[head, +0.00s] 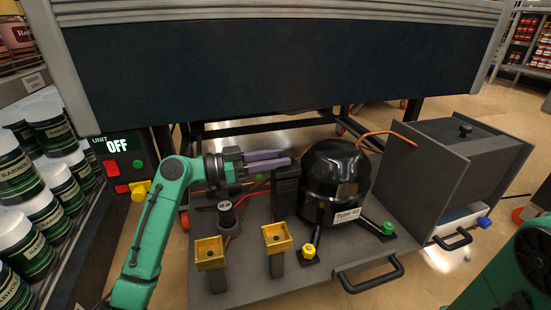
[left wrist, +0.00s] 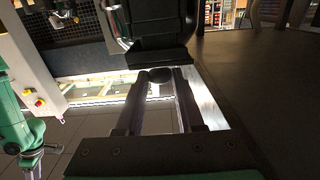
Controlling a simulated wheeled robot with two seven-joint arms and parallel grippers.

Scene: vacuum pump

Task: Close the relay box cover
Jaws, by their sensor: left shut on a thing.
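The relay box (head: 286,190) is a dark upright box beside the black pump (head: 338,175) labelled "Type 40". My left gripper (head: 288,161) reaches in from the left, its two long fingers level at the top of the relay box. In the left wrist view the fingers (left wrist: 159,78) point at a dark block (left wrist: 158,58), with a dark rounded part between their tips. The gripper is shut on this part, which looks like the relay box cover; its outline is mostly hidden. How far the cover stands open cannot be told.
A grey cart top (head: 235,285) carries two yellow-topped posts (head: 210,253) and a black-capped cylinder (head: 226,213). A dark grey box (head: 440,170) stands right. A switch panel (head: 125,160) reading "OFF" and shelved jars (head: 45,210) are left. A large dark panel (head: 280,65) spans the back.

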